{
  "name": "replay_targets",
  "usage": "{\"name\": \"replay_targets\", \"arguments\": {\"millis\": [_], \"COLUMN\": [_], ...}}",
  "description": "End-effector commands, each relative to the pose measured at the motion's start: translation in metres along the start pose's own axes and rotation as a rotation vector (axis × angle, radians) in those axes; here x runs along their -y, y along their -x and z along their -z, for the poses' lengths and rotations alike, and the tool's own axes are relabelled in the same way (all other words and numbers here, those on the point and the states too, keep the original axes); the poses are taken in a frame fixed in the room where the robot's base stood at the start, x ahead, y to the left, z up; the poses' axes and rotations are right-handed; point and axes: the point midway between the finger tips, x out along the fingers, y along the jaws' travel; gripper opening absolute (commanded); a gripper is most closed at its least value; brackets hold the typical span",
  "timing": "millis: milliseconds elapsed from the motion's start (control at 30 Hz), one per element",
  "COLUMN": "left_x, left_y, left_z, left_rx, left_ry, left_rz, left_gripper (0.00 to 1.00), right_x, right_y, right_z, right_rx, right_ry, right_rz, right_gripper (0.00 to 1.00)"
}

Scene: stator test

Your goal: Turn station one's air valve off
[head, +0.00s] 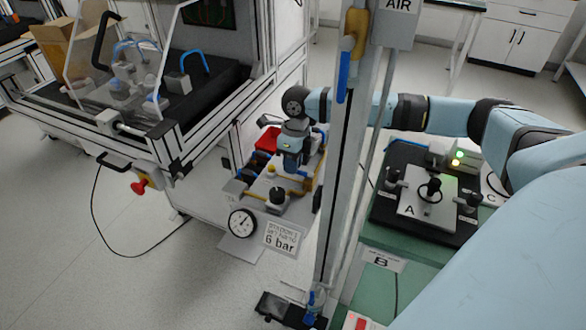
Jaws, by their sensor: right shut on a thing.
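The air unit (277,201) stands low on the side of the left machine, with a round gauge (241,222) and a card (282,238) reading 6 bar. My right gripper (291,168) reaches over from the right and points down at this unit. It is shut on a part of it; its fingertips are small and partly hidden, so I cannot tell exactly which part. A red piece (267,139) sits just left of the gripper. A blue lever (343,77) hangs down along the near post from a yellow valve body (357,31). My left gripper is out of view.
The upright post (345,180) stands in front of my right forearm, below an AIR sign (397,8). A red button (139,187) is at left. Floor at lower left is mostly clear.

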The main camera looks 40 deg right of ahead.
Motion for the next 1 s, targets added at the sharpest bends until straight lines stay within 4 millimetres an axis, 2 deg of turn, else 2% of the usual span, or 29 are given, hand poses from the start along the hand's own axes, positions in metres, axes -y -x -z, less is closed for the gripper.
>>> {"name": "replay_targets", "arguments": {"millis": [467,500,600,867,1000], "left_x": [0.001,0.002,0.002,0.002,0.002], "left_y": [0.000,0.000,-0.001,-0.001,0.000], "left_z": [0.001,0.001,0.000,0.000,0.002], "left_rx": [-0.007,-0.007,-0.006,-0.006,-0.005], "left_ry": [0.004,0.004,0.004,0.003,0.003], "left_rz": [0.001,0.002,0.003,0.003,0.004], "left_gripper": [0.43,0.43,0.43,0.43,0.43], "right_x": [-0.001,-0.001,-0.001,-0.001,-0.001], "right_y": [0.001,0.001,0.001,0.001,0.010], "right_z": [0.000,0.000,0.000,0.000,0.000], "right_rx": [-0.001,-0.001,-0.001,-0.001,0.000], "right_ry": [0.009,0.009,0.009,0.008,0.008], "right_rz": [0.000,-0.001,-0.001,0.000,0.000], "right_gripper": [0.00,0.18,0.39,0.39,0.39]}}
